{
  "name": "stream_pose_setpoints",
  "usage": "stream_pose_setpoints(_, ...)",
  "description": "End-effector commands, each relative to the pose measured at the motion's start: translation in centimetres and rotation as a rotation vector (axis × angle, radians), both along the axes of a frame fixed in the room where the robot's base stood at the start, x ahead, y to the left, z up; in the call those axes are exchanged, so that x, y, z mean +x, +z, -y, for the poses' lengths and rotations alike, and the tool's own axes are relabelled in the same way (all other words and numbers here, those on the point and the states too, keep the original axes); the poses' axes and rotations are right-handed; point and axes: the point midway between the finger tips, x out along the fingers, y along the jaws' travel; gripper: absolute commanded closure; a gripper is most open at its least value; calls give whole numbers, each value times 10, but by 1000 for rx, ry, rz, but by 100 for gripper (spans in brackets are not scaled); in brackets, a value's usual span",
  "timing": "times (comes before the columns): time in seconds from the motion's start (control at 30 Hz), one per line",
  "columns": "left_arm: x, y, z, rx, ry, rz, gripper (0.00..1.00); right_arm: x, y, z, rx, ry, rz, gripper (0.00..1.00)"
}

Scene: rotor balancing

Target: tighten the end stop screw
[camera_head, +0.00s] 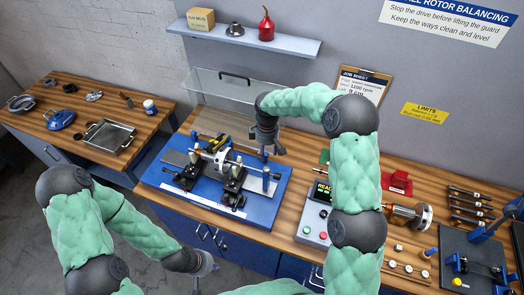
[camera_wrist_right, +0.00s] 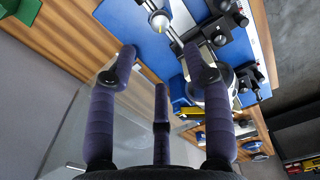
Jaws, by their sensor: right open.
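The balancing machine stands on a blue base plate (camera_head: 175,181), with a rotor (camera_head: 217,158) lying across its two black supports. A small upright post (camera_head: 267,179), which looks like the end stop, stands at the right end of the plate; its screw is too small to make out. My right gripper (camera_head: 268,151) is open and empty, above and behind that post.
A clear guard (camera_head: 222,88) with a black handle stands behind the machine. A shelf (camera_head: 285,43) hangs above. A metal tray (camera_head: 105,136) lies on the left bench.

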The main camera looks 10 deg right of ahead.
Motion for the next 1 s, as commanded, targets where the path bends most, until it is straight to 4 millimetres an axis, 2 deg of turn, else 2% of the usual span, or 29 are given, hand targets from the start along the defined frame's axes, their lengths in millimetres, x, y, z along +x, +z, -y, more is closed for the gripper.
stream_pose_setpoints(0.13,-2,2,0,-1,-1,-4,100,0,-2,0,-2,2,-1,50)
stream_pose_setpoints(0.27,-3,5,0,-1,-2,-6,100,-1,-17,1,-2,0,-3,50)
stream_pose_setpoints(0.5,-1,14,0,-1,-1,-3,100,-2,-60,0,-1,1,-5,50)
stream_pose_setpoints(0.7,-1,20,0,-1,-1,-3,100,-1,-89,0,-2,2,-1,50)
stream_pose_setpoints(1.0,-2,22,0,-1,-1,-4,100,-1,-106,0,-1,0,1,50)
